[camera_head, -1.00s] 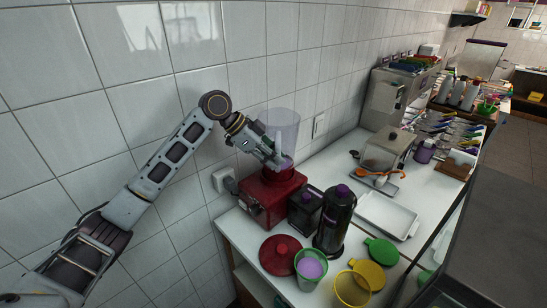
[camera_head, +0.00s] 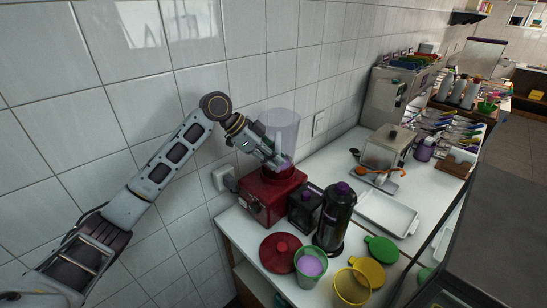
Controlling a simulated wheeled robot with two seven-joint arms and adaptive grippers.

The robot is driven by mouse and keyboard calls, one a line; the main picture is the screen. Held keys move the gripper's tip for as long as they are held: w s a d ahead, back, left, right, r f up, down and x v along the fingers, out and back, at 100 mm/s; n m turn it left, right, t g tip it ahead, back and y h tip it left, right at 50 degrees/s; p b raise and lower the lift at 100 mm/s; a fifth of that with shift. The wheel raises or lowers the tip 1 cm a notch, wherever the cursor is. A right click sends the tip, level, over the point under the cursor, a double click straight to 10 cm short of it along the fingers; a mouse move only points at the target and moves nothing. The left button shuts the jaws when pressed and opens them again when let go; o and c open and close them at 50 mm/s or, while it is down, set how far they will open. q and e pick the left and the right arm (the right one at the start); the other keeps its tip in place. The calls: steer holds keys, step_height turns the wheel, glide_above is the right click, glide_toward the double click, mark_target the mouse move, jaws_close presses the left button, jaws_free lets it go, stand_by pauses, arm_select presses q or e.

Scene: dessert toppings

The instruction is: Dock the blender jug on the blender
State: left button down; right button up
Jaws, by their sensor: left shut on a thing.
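The clear, purple-tinted blender jug (camera_head: 284,128) stands about upright over the red blender base (camera_head: 262,204) near the wall. My left gripper (camera_head: 275,159) is shut on the jug at its lower left side. The jug's bottom is at the round top collar of the base. The gripper partly hides it, and I cannot tell whether it is fully seated. My right gripper is not in view.
A dark box (camera_head: 304,210) and a tall black bottle with a purple cap (camera_head: 334,222) stand close right of the base. A red lid (camera_head: 281,252), a green cup with purple contents (camera_head: 310,266) and a yellow cup (camera_head: 352,287) are in front. A white tray (camera_head: 386,214) lies right.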

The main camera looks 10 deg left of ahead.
arm_select(q)
steer(key=c, duration=1.7)
jaws_free()
steer(key=p+v, duration=0.6)
steer(key=v, duration=0.5)
steer(key=shift+s+p, duration=0.1)
steer(key=shift+p, duration=0.3)
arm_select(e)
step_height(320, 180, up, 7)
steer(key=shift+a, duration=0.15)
arm_select(q)
steer(key=shift+f, duration=0.1)
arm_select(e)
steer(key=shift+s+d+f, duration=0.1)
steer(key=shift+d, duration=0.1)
